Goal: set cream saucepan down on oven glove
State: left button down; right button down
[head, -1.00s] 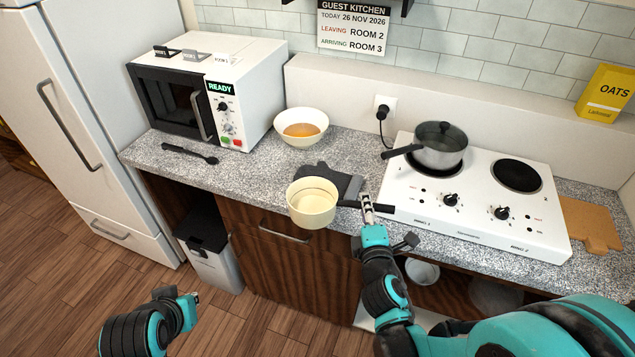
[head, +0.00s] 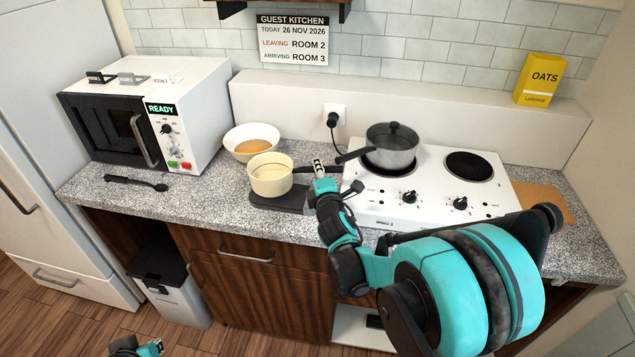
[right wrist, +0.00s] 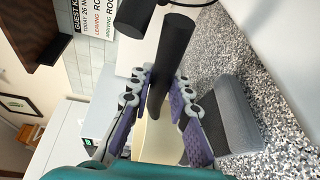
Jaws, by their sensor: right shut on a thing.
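The cream saucepan (head: 270,180) is upright over the dark grey oven glove (head: 283,203) on the counter; I cannot tell whether its base touches the glove. My right gripper (head: 318,168) is shut on the saucepan's dark handle, to the right of the bowl of the pan. In the right wrist view the black handle (right wrist: 173,58) passes between the fingers, part of the cream pan (right wrist: 154,140) shows behind them, and the grey glove (right wrist: 233,112) lies to the right. My left gripper (head: 150,349) is barely in view at the bottom edge, away from the counter.
A white bowl of orange soup (head: 238,135) stands close behind the saucepan. A lidded grey pot (head: 392,158) is on the hob (head: 430,200) to the right, its handle near my right gripper. A black spoon (head: 135,182) and the microwave (head: 150,115) are at left.

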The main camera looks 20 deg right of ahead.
jog(key=shift+f+b, duration=1.05)
jog(key=shift+f, duration=0.6)
jog(key=shift+f, duration=0.2)
jog(key=c, duration=1.4)
grip_release()
jog(key=shift+r, duration=0.1)
